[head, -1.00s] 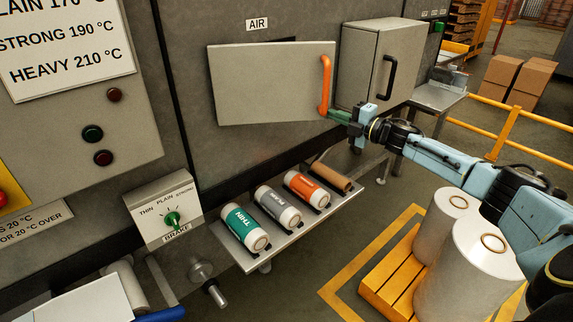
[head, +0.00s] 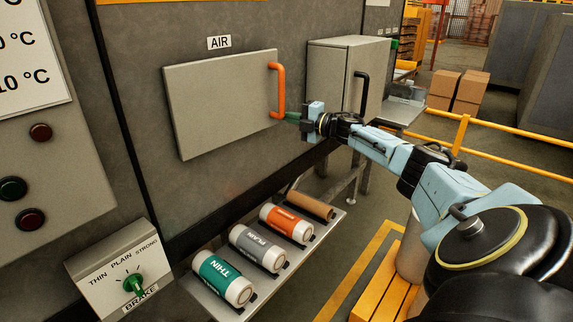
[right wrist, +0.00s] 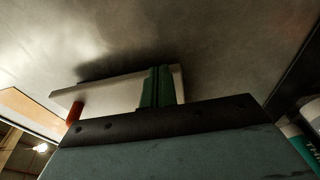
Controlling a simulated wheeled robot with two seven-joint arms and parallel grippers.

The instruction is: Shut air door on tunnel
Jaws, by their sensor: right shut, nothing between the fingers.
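The air door (head: 220,103) is a flat grey panel under the AIR label (head: 219,43) on the tunnel wall. Its orange handle (head: 279,90) is on its right edge. A gap between the panel and the wall is hard to judge in the head view. In the right wrist view the door's pale panel (right wrist: 115,92) and orange handle (right wrist: 75,112) show beyond the gripper. My right gripper (head: 290,116) is shut and empty, its green fingertips (right wrist: 160,88) by the handle's lower end. I cannot tell whether they touch it. My left gripper is out of view.
A grey cabinet (head: 335,80) with a black handle stands just right of the door. Below is a shelf with labelled rolls (head: 224,277) and a bare brown tube (head: 310,206). A brake knob box (head: 120,270) is at lower left. Yellow rails (head: 465,130) run behind my arm.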

